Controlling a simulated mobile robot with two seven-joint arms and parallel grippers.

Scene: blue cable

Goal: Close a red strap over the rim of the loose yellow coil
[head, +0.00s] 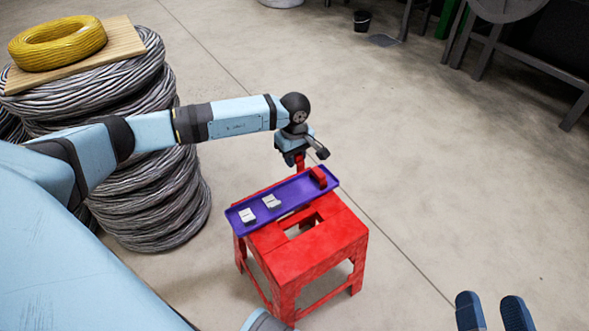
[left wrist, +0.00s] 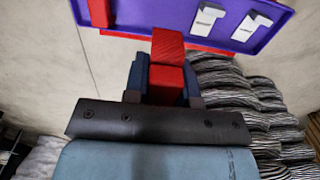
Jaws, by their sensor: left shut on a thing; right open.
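The yellow coil (head: 60,43) lies flat on a wooden board on top of a tall stack of grey cable, at the upper left of the head view. My left gripper (head: 299,158) is shut on a red strap (head: 300,161), just above the back edge of the purple tray (head: 283,207). In the left wrist view the held red strap (left wrist: 167,52) stands between the two fingers. Another red strap (head: 318,177) lies at the tray's right end and also shows in the left wrist view (left wrist: 99,13). My right gripper (head: 495,312) is open and empty at the lower right, over bare floor.
The tray also holds two white straps (head: 271,202) and rests on a red stool (head: 330,236). The wooden board (head: 122,42) tops the cable stack (head: 150,210), left of the stool. My left arm passes in front of the stack. The floor right of the stool is clear.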

